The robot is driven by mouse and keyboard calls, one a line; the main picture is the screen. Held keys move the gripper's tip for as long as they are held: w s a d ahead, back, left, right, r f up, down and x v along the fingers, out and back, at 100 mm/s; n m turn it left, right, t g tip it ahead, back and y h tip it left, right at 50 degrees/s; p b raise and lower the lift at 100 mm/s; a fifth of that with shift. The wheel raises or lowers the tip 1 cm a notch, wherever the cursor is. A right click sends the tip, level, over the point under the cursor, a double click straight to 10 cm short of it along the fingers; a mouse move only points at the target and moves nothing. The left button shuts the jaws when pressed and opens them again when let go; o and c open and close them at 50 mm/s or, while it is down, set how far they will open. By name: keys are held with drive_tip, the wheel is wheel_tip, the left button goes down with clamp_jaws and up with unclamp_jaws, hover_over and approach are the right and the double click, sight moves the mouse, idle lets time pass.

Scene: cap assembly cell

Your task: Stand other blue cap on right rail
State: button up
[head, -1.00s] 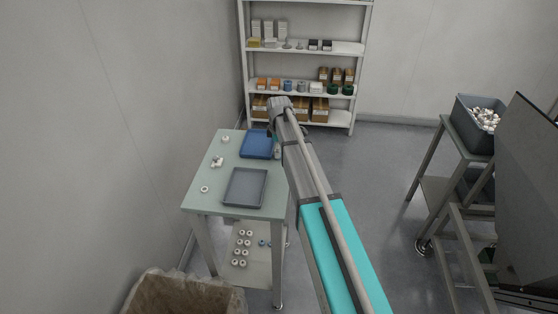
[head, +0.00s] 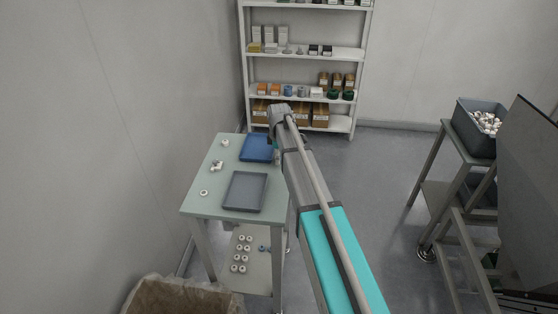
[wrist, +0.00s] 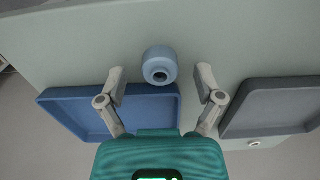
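A light blue cap (wrist: 160,66) shows in the wrist view on the pale table top, with a dark round hole facing the camera. My gripper (wrist: 160,72) is open, with one finger on each side of the cap and a gap on both sides. In the head view my arm reaches over the table's right edge, and its end hides the gripper and this cap. A small blue piece (head: 262,248) sits on the table's lower shelf among white caps. I cannot make out a right rail.
The table (head: 197,205) bears a blue tray (head: 246,154), a grey tray (head: 245,191) and several white pieces. In the wrist view, the blue tray (wrist: 75,106) lies left and the grey tray (wrist: 270,103) right.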

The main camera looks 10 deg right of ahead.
drive_tip(key=c, duration=0.6)
drive_tip(key=shift+o, duration=0.2)
drive_tip(key=shift+r, duration=0.15)
drive_tip(key=shift+r+p, duration=1)
drive_tip(key=shift+p, duration=0.15)
drive_tip(key=s+r+p, duration=0.3)
drive_tip(key=s, duration=0.1)
drive_tip(key=s+d+r+p, duration=0.1)
drive_tip(key=s+r+p, duration=0.3)
drive_tip(key=s, duration=0.1)
drive_tip(key=s+d+r+p, duration=0.1)
drive_tip(key=s+r+p, duration=0.2)
drive_tip(key=s, duration=0.1)
drive_tip(key=shift+s+d+r+p, duration=0.25)
drive_tip(key=shift+s+r+p, duration=0.1)
drive_tip(key=shift+s, duration=0.05)
